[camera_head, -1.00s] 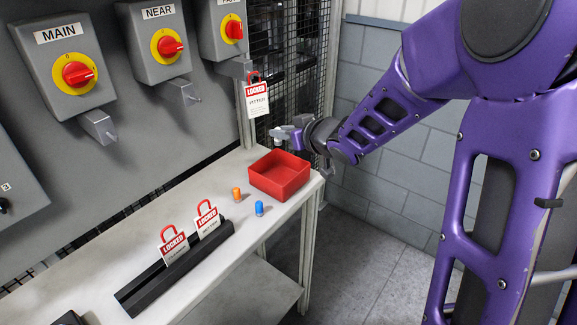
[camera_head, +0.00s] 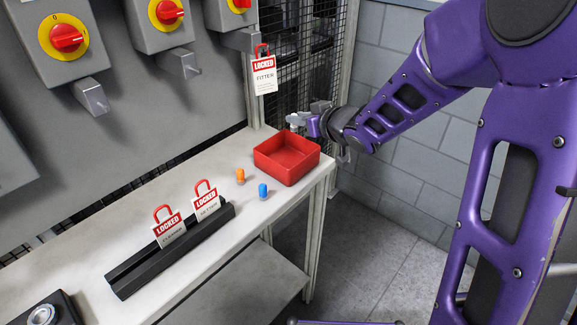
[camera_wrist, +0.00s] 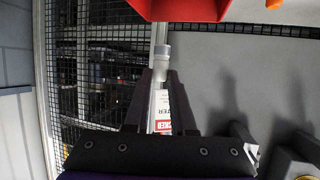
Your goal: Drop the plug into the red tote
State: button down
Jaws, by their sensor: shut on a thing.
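The red tote (camera_head: 285,178) is an open box at the far right end of the white bench; its edge also shows at the top of the wrist view (camera_wrist: 185,8). My gripper (camera_head: 312,112) is just behind and above the tote's back rim in the head view. In the wrist view its two dark fingers (camera_wrist: 161,84) are closed on a pale grey plug (camera_wrist: 162,52), which sticks out from the fingertips toward the tote. I cannot tell the exact height of the plug over the tote. In the head view the plug is small and partly merged with the gripper.
An orange plug (camera_head: 240,176) and a blue plug (camera_head: 263,191) stand on the bench left of the tote. A black rack (camera_head: 165,262) holds red-shackled locked tags. A fitter tag (camera_head: 264,76) hangs under a switch box, near my gripper. Wire mesh (camera_head: 300,55) stands behind.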

jog(key=shift+f+b, duration=0.4)
jog(key=shift+f, duration=0.45)
jog(key=c, duration=0.7)
grip_release()
